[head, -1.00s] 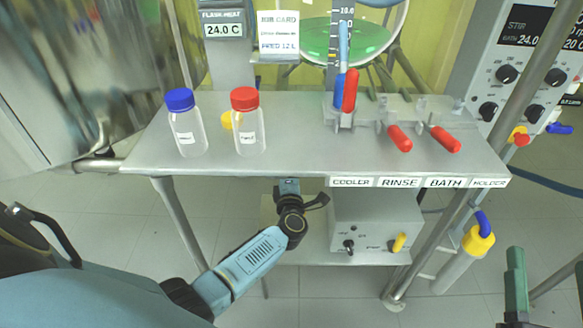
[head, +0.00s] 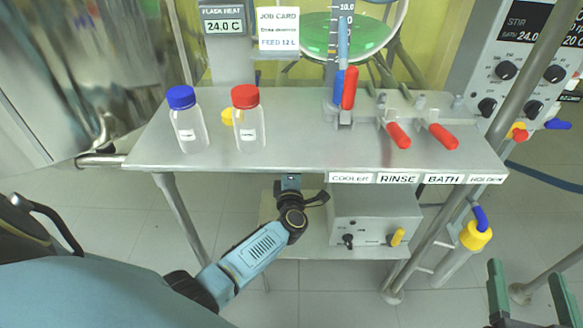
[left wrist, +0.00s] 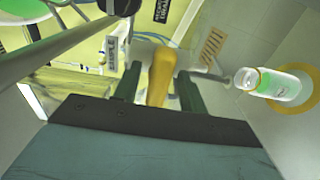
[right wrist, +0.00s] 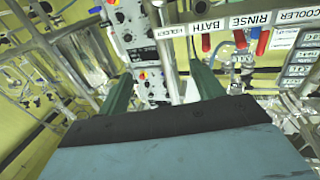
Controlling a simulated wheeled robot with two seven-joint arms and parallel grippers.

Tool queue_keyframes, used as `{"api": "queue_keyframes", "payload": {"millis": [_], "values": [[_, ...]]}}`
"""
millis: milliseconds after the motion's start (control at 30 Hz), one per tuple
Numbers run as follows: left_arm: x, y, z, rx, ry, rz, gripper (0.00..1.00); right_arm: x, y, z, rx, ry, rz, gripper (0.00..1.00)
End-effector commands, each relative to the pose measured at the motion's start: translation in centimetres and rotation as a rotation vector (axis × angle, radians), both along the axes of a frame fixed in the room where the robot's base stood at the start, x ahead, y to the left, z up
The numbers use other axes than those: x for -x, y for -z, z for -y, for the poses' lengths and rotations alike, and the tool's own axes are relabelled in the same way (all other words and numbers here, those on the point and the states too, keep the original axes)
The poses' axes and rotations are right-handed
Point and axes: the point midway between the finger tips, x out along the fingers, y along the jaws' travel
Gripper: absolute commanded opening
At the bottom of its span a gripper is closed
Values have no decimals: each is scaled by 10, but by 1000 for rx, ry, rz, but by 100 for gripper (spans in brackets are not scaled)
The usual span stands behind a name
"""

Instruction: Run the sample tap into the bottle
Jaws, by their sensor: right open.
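In the left wrist view a yellow handle (left wrist: 160,78) lies between the fingers of my left gripper (left wrist: 160,88); I cannot tell whether they press on it. A clear bottle (left wrist: 280,85) with green liquid sits to the right, in front of a yellow ring, apart from the fingers. In the head view my left gripper is hidden under the table. A blue-capped bottle (head: 188,125) and a red-capped bottle (head: 249,125) stand upright on the table, looking clear. My right gripper (head: 530,285) is open and empty at the lower right.
The steel table (head: 290,158) carries red-handled clamps (head: 398,136) at its right. A grey box (head: 375,215) with a yellow switch stands on the lower shelf. A green-filled glass vessel (head: 330,40) is behind. A yellow-and-blue fitting (head: 477,235) is by the right table leg.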

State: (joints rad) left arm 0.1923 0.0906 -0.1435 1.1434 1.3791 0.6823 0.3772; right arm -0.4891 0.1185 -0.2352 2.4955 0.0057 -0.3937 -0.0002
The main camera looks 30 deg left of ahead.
Motion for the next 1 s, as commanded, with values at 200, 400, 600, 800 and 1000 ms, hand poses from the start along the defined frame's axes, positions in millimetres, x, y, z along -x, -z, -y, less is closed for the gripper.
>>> {"api": "queue_keyframes", "payload": {"millis": [200, 400, 600, 800, 1000], "values": [[0, -1, 0, 1, -1, 3, 42, 0, 0, 0, 0, 0, 1, 67], [5, -1, 3, 3, 0, 2, 42, 0, 7, 1, 13, 3, -46, 67], [21, -2, 13, 2, -1, 1, 42, 5, 36, 9, 66, 17, -226, 67], [44, -2, 27, 2, 0, 0, 42, 19, 70, 20, 126, 34, -442, 67], [69, -2, 42, 1, 0, 0, 42, 42, 100, 33, 182, 50, -658, 67]]}}
